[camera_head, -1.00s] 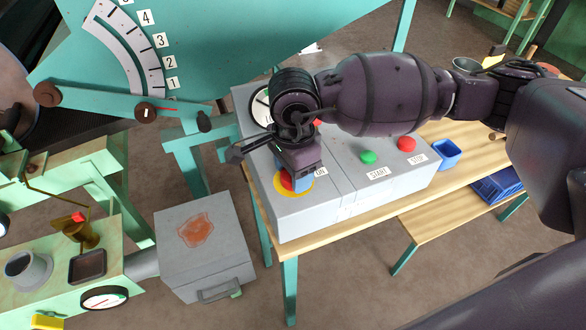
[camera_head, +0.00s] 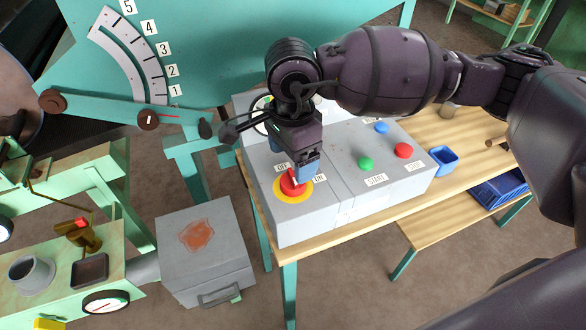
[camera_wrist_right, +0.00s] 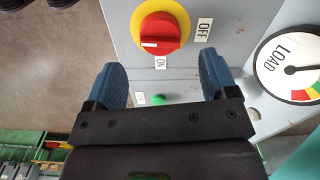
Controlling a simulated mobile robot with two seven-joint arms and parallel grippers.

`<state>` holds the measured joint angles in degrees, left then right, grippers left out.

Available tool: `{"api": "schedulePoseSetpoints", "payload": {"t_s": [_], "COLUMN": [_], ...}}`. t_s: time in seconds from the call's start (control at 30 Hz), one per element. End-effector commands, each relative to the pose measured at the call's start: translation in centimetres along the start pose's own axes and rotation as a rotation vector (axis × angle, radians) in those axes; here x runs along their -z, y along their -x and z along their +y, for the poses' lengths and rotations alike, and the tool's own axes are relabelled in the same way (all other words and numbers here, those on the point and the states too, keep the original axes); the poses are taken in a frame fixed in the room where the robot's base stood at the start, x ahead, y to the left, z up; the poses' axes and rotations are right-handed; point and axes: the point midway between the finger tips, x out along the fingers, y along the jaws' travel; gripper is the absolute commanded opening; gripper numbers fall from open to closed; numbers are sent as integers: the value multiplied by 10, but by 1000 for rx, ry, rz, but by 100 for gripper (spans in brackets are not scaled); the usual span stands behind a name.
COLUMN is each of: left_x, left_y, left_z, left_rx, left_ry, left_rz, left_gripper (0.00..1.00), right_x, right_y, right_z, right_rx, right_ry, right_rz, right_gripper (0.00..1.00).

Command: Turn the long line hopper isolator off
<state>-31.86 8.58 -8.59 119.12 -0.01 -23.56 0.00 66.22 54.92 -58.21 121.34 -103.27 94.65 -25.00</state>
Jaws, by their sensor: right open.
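A red rotary knob on a yellow ring (camera_head: 291,187) sits at the near left end of the grey control box, with OFF and ON labels beside it. I read no name on it. In the right wrist view the red knob (camera_wrist_right: 160,32) is fully visible, with a white mark on its left side, OFF to its right and ON below it. My right gripper (camera_head: 298,168) is over the knob's far edge. Its blue fingers are spread and empty in the wrist view (camera_wrist_right: 161,65), with the knob beyond the tips. My left gripper is out of view.
The grey control box (camera_head: 345,205) also carries a green START button (camera_head: 366,163), a red STOP button (camera_head: 403,150) and a blue button (camera_head: 381,127). A LOAD dial (camera_wrist_right: 291,66) is near the knob. A blue bin (camera_head: 443,158) stands on the wooden table.

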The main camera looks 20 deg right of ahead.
Motion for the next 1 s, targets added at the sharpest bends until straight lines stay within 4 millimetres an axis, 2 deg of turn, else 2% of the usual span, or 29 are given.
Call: {"api": "schedulePoseSetpoints", "payload": {"t_s": [0.03,0.1,0.3,0.7,1.0], "left_x": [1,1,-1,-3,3], "left_y": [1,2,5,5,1], "left_z": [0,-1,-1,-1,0], "left_rx": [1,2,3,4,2], "left_ry": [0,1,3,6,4], "left_rz": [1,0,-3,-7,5], "left_gripper": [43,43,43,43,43], "right_x": [0,0,0,0,0], "right_y": [12,23,44,49,49], "right_z": [-1,0,-1,0,0], "right_rx": [7,5,4,0,0], "right_ry": [0,0,0,0,1], "right_rz": [0,1,0,0,0], "right_gripper": [79,79,79,79,79]}}
